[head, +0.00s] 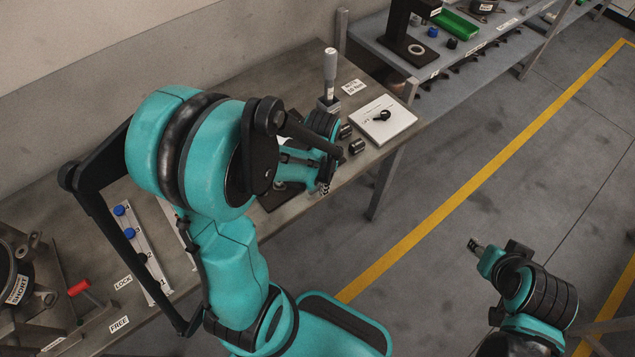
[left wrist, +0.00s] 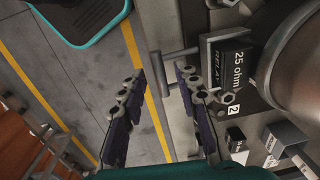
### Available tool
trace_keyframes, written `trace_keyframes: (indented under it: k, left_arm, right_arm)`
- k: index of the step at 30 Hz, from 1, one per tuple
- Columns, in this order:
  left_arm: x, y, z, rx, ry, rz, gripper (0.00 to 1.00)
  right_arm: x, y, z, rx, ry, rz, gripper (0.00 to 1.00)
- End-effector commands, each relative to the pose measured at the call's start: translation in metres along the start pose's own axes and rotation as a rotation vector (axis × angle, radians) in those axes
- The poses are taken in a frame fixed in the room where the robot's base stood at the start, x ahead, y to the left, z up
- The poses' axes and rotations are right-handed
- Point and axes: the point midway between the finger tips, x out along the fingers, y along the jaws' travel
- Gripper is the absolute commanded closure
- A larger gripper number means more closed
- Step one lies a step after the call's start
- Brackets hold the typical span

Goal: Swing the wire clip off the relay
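The relay (left wrist: 222,68), a dark box labelled "RELAY" and "25 ohm", shows in the left wrist view at upper right. A grey bar with a short crosspiece (left wrist: 158,72) sticks out from its left side; it looks like the wire clip, but I cannot be sure. My left gripper (left wrist: 160,71) is open, its two fingers apart, with the crosspiece showing between the fingertips. I cannot tell whether they touch. In the head view my left arm hides the relay and most of that gripper. My right gripper (head: 478,247) hangs over the floor at right, away from the bench; its opening is unclear.
The bench (head: 335,204) runs along the wall. A white plate with a black knob (head: 382,121) and an upright grey-handled tool (head: 330,75) stand beyond my left arm. A shelf unit (head: 440,60) is behind. A red-handled part (head: 79,287) lies at lower left. The floor at right is open.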

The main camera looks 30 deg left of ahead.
Motion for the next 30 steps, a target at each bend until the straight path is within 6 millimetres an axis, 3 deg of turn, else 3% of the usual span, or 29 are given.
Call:
trace_keyframes:
  k: [11,24,30]
  left_arm:
    - [-0.009,0.0,0.0,0.0,0.0,0.0,0.68]
    - [-0.09,0.0,0.001,0.0,0.0,0.0,0.68]
    - [-0.114,0.0,0.0,0.001,0.0,0.0,0.68]
  right_arm:
    - [0.0,0.0,0.0,0.0,0.0,0.0,0.6]
    - [0.0,0.0,0.0,0.0,0.0,0.0,0.6]
    - [0.0,0.0,0.0,0.0,0.0,0.0,0.6]
